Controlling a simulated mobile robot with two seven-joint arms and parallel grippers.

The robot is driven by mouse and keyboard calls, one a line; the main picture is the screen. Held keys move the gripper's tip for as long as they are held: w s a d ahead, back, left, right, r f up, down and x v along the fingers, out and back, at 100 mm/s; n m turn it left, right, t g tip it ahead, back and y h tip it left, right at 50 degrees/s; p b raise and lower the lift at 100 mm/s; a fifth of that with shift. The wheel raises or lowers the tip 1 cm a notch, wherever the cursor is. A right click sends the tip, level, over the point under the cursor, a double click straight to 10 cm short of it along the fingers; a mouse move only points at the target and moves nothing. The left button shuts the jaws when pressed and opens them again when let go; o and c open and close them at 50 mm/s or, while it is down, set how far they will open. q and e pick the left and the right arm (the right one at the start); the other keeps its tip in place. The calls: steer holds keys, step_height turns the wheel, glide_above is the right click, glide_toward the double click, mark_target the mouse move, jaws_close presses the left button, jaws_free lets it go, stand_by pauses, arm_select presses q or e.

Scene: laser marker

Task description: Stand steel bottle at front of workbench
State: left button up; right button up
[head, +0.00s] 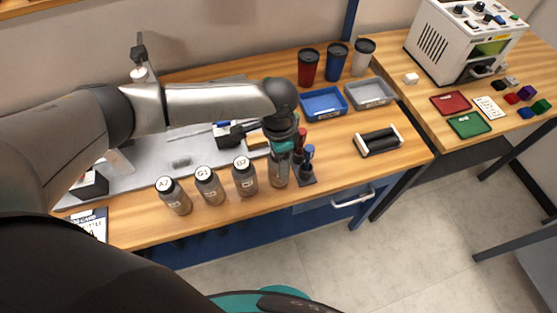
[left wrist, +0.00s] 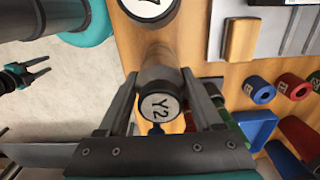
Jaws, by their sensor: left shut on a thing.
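The steel bottle (head: 278,176) has a grey metal body and a black cap labelled Y2 in the left wrist view (left wrist: 158,107). It is upright near the front edge of the wooden workbench (head: 330,170), at the right end of a row of similar bottles. My left gripper (head: 281,158) points down from above and is shut on it, one finger on each side. Whether its base touches the bench I cannot tell. My right gripper (left wrist: 38,70) shows at the left of the left wrist view, open and empty, away from the bench.
Bottles A7 (head: 174,196), G1 (head: 209,186) and another (head: 244,176) stand left of the held one. A dark holder with screwdrivers (head: 307,165) is close on its right. Blue (head: 324,118) and grey trays (head: 369,106) are behind.

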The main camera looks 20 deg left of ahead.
arm_select(q)
steer(key=shift+f, duration=0.2)
steer(key=o, duration=1.5)
step_height(320, 180, up, 12)
steer(key=shift+r+p, duration=0.15)
steer(key=shift+p, duration=0.95)
